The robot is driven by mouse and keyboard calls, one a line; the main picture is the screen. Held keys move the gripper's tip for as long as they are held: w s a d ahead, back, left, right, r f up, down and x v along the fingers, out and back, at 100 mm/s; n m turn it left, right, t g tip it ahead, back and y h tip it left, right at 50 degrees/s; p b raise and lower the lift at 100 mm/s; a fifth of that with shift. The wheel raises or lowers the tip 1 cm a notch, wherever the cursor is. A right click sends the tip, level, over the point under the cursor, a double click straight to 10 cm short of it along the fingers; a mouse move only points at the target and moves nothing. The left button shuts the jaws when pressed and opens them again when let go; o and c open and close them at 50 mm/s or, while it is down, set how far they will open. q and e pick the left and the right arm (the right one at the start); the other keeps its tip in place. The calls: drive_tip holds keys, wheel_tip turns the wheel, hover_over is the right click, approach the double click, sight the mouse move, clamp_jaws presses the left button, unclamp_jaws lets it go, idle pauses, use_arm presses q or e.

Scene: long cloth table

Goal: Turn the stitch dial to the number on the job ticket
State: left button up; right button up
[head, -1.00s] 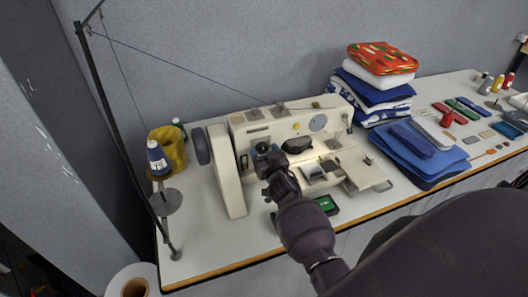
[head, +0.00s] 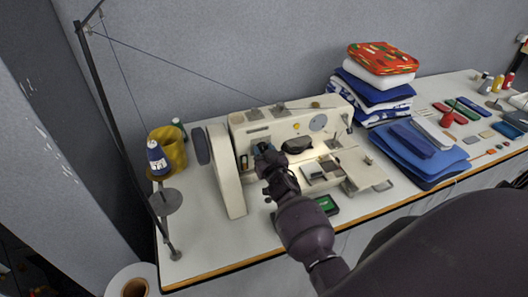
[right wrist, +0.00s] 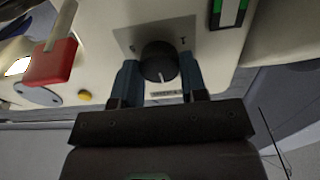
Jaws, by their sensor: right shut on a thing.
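The cream sewing machine (head: 232,172) stands on the table. In the right wrist view, the round black stitch dial (right wrist: 158,60) sits on a grey plate (right wrist: 178,32) on its front. A pale pointer line on the dial points toward the bottom of that picture. The plate's small marks are too blurred to read. My right gripper (right wrist: 158,66) is shut on the dial, one blue-grey finger on each side. In the head view my right gripper (head: 265,155) hides the dial. I cannot make out a job ticket. My left gripper is not in view.
A thread stand (head: 125,130) with a blue cone (head: 157,158) is at the left. Folded cloths (head: 378,97) are stacked behind the machine's right end. Blue fabric (head: 425,160) lies right of the machine.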

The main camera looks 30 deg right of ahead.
drive_tip(key=n+b, duration=0.1)
drive_tip(key=n, duration=0.3)
drive_tip(key=shift+f+n, duration=0.1)
drive_tip(key=shift+n, duration=0.2)
drive_tip(key=n+b, duration=0.1)
drive_tip(key=n, duration=0.4)
drive_tip(key=shift+a, duration=0.1)
drive_tip(key=shift+n+b, duration=0.45)
drive_tip(key=shift+n, duration=0.45)
drive_tip(key=o, duration=0.9)
